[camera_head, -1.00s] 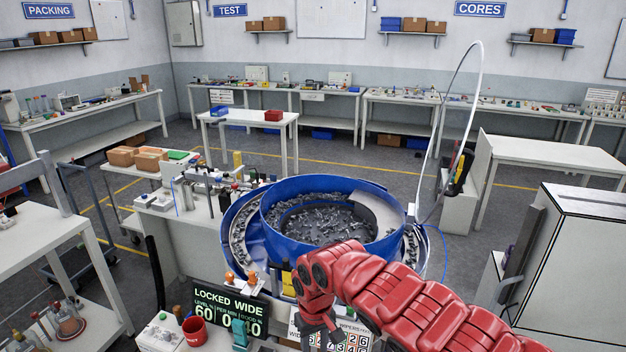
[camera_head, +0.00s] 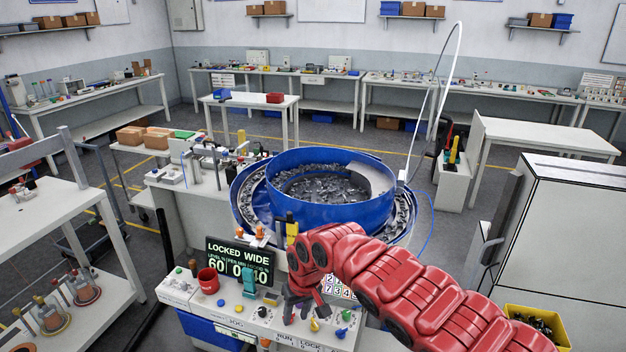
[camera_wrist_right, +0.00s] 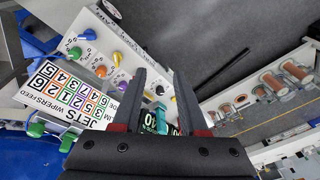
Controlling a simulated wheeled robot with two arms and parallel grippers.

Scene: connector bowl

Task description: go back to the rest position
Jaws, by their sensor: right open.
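My right arm (camera_head: 400,285) is red and reaches in from the lower right in the head view. Its gripper (camera_head: 303,315) hangs down over the control panel (camera_head: 235,310), in front of the blue bowl feeder (camera_head: 330,195). In the right wrist view the two dark fingers of the right gripper (camera_wrist_right: 160,95) stand apart with nothing held between them. Beyond them are the panel's coloured knobs (camera_wrist_right: 117,58) and the card of numbered squares (camera_wrist_right: 72,97). Whether the fingertips touch the panel cannot be told. My left gripper is not in view.

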